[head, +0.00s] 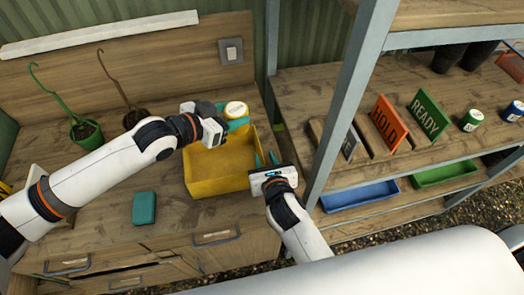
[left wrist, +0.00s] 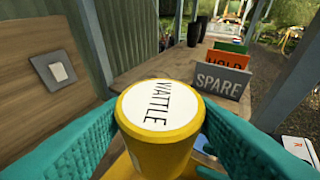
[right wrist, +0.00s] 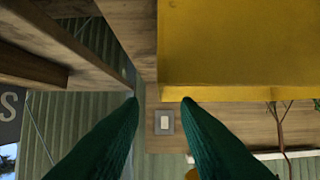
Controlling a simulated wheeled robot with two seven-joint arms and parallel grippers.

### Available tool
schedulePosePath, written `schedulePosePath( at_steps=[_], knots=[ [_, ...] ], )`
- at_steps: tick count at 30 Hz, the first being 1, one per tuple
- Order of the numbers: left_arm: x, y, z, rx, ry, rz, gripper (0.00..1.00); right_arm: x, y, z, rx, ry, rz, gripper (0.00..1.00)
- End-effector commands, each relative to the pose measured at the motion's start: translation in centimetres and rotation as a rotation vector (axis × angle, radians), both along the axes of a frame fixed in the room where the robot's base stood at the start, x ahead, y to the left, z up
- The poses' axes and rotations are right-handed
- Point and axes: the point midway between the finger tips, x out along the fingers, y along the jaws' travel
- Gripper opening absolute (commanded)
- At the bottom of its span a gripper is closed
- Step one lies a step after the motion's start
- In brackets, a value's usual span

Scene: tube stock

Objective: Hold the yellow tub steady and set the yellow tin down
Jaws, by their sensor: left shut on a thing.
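The yellow tub (head: 222,184) stands on the wooden bench and looks empty. My left gripper (head: 237,115) is shut on the yellow tin (head: 236,108), above the tub's back edge. In the left wrist view the tin (left wrist: 158,150) looks upright between the teal fingers, its white lid reading WATTLE. My right gripper (head: 266,158) is open at the tub's right side. In the right wrist view the tub (right wrist: 240,45) fills the upper right, just past the parted fingertips (right wrist: 160,98). I cannot tell whether they touch the wall.
A shelf post (head: 345,100) rises right of the tub. Shelves beyond hold HOLD (head: 388,122) and READY (head: 424,117) signs, tins, a blue tray (head: 360,196) and a green tray (head: 445,174). A SPARE sign (left wrist: 220,82) shows too. A teal box (head: 144,207) and two plant pots (head: 87,135) are left.

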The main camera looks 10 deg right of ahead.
Motion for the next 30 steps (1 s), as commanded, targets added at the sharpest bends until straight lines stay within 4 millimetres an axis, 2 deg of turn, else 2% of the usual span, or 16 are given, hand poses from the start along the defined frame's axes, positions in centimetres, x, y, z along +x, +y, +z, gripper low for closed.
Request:
schedulePosePath(
  at_steps=[3, 9, 21, 26, 27, 30],
  knots=[
    [0.0, 0.0, 0.1, -0.002, -0.001, 0.000, 0.25, 2.0, 0.0, -0.8, 0.002, 0.000, -0.001, 0.29],
    [0.0, 0.0, 0.1, -0.001, -0.001, 0.000, 0.25, 4.0, 0.0, -1.7, 0.002, 0.001, 0.000, 0.29],
    [0.0, 0.0, 0.1, -0.002, -0.001, 0.000, 0.25, 4.6, 0.1, -1.9, 0.003, 0.001, 0.001, 0.29],
    [0.0, 0.0, 0.1, -0.002, -0.001, 0.000, 0.25, 4.6, 0.1, -1.9, 0.003, 0.001, 0.001, 0.03],
    [0.0, 0.0, 0.1, -0.002, -0.001, 0.000, 0.25, 4.6, 0.1, -1.9, 0.003, 0.001, 0.001, 0.00],
    [0.0, 0.0, 0.1, -0.002, -0.001, 0.000, 0.25, 4.6, 0.1, -1.9, 0.003, 0.001, 0.001, 0.00]
  ],
)
